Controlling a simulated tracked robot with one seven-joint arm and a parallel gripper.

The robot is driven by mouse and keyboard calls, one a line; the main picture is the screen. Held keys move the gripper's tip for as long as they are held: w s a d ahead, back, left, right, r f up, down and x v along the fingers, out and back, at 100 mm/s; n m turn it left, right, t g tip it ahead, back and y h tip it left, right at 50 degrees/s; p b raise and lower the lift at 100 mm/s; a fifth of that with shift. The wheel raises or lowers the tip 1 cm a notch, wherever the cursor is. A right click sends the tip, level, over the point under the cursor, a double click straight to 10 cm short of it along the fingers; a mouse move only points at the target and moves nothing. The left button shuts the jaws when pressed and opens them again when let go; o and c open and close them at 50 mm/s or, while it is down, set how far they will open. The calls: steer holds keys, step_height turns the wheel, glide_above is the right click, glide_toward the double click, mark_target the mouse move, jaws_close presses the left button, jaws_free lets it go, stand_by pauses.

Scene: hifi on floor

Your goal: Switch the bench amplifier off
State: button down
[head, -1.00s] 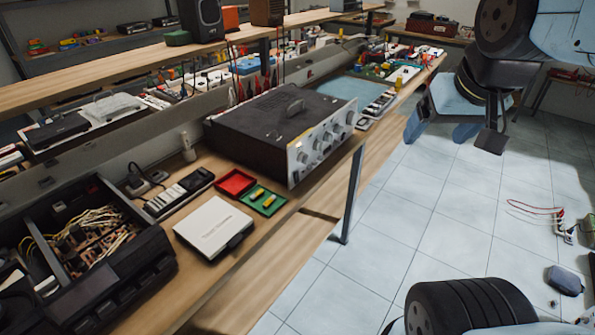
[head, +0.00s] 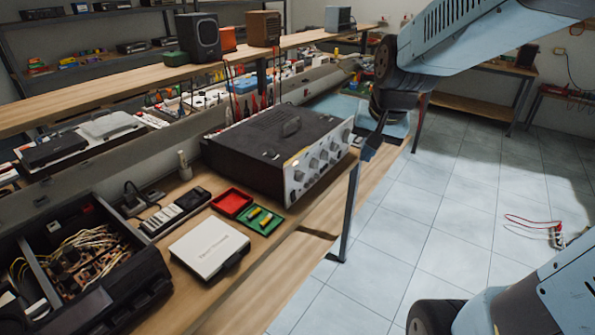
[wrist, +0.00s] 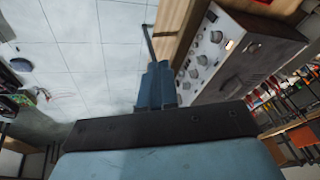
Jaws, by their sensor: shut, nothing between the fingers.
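The bench amplifier (head: 260,140) is a dark box with a top handle and a silver front panel with several round knobs, standing on the wooden bench. A small lit spot (head: 298,175) glows at the panel's left end in the head view; it also shows as a lit spot in the wrist view (wrist: 230,45). My gripper (head: 369,147) is shut and empty, near the panel's right end in the head view. In the wrist view my gripper's fingers (wrist: 157,75) are together, beside the amplifier's panel (wrist: 212,55). I cannot tell the gap between them.
Tools line the bench back.

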mark_target(294, 196)
steer(key=w+a+f+m+g+y, duration=0.1)
steer(key=w+a+f+m, duration=0.1)
steer(key=f, duration=0.4)
steer(key=w+a+f+m+y, duration=0.1)
steer(key=w+a+f+m, duration=0.1)
steer(key=w+a+f, duration=0.3)
steer(key=shift+w+a+f+g, duration=0.25)
steer(key=shift+w+f+g, duration=0.15)
steer(key=shift+w+f, duration=0.45)
steer(key=shift+w+a+f, duration=0.7)
steer(key=shift+a+f, duration=0.25)
steer(key=shift+f, duration=0.7)
steer(key=shift+w+a+f, duration=0.75)
steer(key=shift+a+f, duration=0.2)
steer(key=shift+f, duration=0.7)
steer(key=shift+w+a+f, duration=0.7)
steer(key=shift+a+f, duration=0.25)
steer(key=shift+f, duration=0.7)
steer(key=shift+w+a, duration=0.1)
